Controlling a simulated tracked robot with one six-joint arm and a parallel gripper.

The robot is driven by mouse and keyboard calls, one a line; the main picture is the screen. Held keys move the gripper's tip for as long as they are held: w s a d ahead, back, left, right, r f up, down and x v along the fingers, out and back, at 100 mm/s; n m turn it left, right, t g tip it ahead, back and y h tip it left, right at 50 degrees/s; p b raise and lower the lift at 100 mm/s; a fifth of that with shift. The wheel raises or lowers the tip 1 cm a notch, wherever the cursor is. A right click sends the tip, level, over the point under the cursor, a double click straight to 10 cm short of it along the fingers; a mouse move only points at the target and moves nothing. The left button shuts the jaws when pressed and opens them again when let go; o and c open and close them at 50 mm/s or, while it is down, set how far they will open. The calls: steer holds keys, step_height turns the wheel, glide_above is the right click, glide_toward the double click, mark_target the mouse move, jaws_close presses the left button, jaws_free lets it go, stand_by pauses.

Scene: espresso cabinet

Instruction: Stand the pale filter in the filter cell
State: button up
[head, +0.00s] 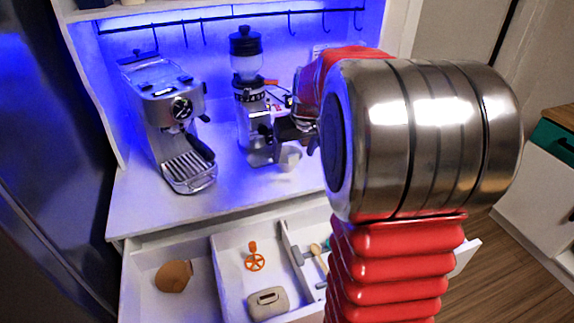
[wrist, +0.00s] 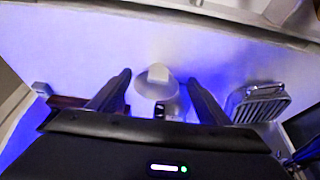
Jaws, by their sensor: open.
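The pale filter (head: 289,158) looks like a small whitish cupped piece on the white counter, in front of the grinder. In the wrist view the pale filter (wrist: 156,91) lies between the fingertips, with a flat tab towards the counter's front edge and a gap on each side. My gripper (head: 298,140) is open and empty above the counter; its two dark fingers also show in the wrist view (wrist: 158,79). The left drawer compartment (head: 140,283), seemingly the filter cell, holds a brown filter (head: 174,276). My arm hides part of the drawer's right side.
An espresso machine (head: 170,118) stands left on the counter, its drip tray (wrist: 260,104) close to one finger in the wrist view. The grinder (head: 247,95) stands behind my gripper. The open drawer also holds an orange wheel-like tool (head: 255,258), a beige box (head: 268,303) and utensils.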

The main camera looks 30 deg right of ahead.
steer(key=shift+x, duration=2.6)
steer(key=shift+d, duration=0.2)
jaws_close()
